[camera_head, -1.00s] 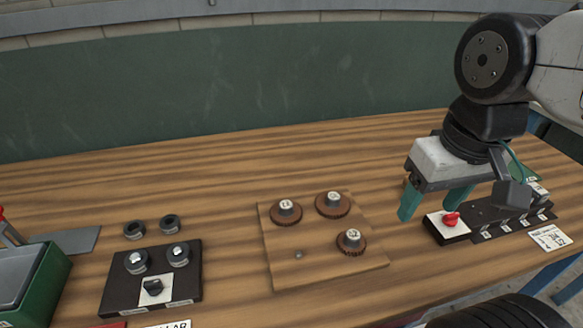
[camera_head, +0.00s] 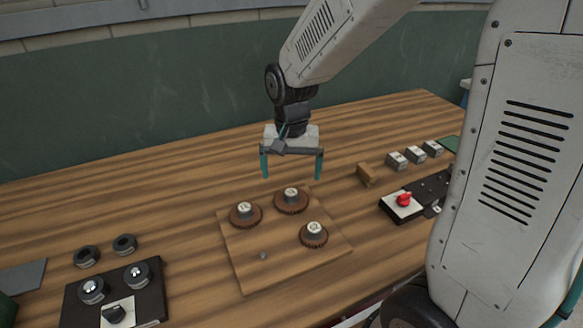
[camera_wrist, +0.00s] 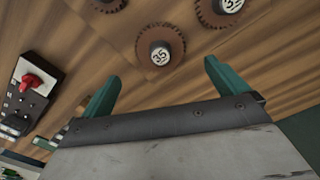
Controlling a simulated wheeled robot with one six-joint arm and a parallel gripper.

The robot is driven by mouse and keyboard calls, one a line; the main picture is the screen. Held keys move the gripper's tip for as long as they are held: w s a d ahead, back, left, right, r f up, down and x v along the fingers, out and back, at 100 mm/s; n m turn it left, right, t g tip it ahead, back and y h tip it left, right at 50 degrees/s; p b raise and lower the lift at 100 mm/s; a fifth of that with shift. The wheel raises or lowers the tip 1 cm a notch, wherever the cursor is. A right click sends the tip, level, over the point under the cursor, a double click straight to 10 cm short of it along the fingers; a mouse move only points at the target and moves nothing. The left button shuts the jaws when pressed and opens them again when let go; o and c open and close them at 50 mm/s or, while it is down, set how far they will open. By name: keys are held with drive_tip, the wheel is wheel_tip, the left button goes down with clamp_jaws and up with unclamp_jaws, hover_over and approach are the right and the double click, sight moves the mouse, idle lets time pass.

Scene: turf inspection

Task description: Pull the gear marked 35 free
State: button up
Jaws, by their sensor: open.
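The gear marked 35 (camera_wrist: 160,53) is a brown toothed disc with a grey hub and white cap. In the head view it appears to be the back gear (camera_head: 291,203) on a wooden board (camera_head: 280,268). Two similar gears stand there, one at left (camera_head: 246,215) and one at front right (camera_head: 313,236); their marks are hard to read in the head view. My gripper (camera_head: 291,176) is open and empty, pointing down, above and just behind the back gear. In the wrist view the gear marked 35 shows between and beyond the fingertips (camera_wrist: 163,72).
A bare peg (camera_head: 263,255) stands at the board's front. A dark panel with a red knob (camera_head: 403,200), a wooden block (camera_head: 366,174) and several grey blocks (camera_head: 415,155) are at right. A dark panel with knobs (camera_head: 115,290) and two rings (camera_head: 87,256) are at left.

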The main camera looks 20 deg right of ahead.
sight(291, 192)
drive_tip(key=shift+f, duration=3.95)
drive_tip(key=c, duration=1.1)
drive_tip(key=shift+o, duration=0.9)
drive_tip(key=shift+c, duration=0.7)
drive_tip(key=shift+r, duration=0.1)
drive_tip(key=shift+r, duration=0.2)
drive_tip(key=shift+r, duration=0.75)
drive_tip(key=shift+r, duration=0.15)
